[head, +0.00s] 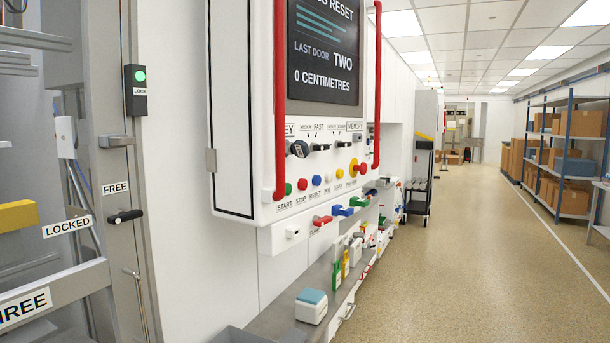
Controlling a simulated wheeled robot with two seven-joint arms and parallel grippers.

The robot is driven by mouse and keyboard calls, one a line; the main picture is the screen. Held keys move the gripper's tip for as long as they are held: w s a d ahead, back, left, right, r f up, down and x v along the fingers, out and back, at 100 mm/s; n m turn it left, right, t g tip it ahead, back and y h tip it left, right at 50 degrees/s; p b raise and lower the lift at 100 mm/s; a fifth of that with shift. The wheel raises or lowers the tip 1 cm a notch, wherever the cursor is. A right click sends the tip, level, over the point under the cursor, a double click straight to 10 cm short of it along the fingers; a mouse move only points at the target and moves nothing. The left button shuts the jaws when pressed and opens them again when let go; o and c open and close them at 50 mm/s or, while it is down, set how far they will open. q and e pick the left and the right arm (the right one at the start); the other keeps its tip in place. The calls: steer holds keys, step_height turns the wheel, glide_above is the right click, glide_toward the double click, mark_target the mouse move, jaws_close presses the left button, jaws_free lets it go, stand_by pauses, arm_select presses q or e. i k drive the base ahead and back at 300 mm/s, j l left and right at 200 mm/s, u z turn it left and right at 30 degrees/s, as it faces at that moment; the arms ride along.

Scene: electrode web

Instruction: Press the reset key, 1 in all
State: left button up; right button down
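The reset key is the blue round button (316,180) on the white control panel (240,120), above a label that reads RESET. It sits in a row with a green button (288,188) and a red button (302,184) to its left. A pale button (328,178) and a yellow button (340,173) are to its right. The screen (325,50) above shows a cut-off line ending in RESET, then LAST DOOR TWO and 0 CENTIMETRES. Neither of my grippers is in view.
Red vertical bars (280,100) flank the screen. A large red-and-yellow knob (354,169) is right of the buttons. Coloured handles (322,220) and a shelf with a blue-topped white box (311,306) are below. A grey door frame (115,190) stands left.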

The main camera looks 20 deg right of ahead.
mark_target(316, 180)
steer(key=i+l, duration=0.25)
steer(key=i, duration=0.2)
steer(key=i+l+u, duration=0.1)
steer(key=i, duration=0.3)
steer(key=l, duration=0.1)
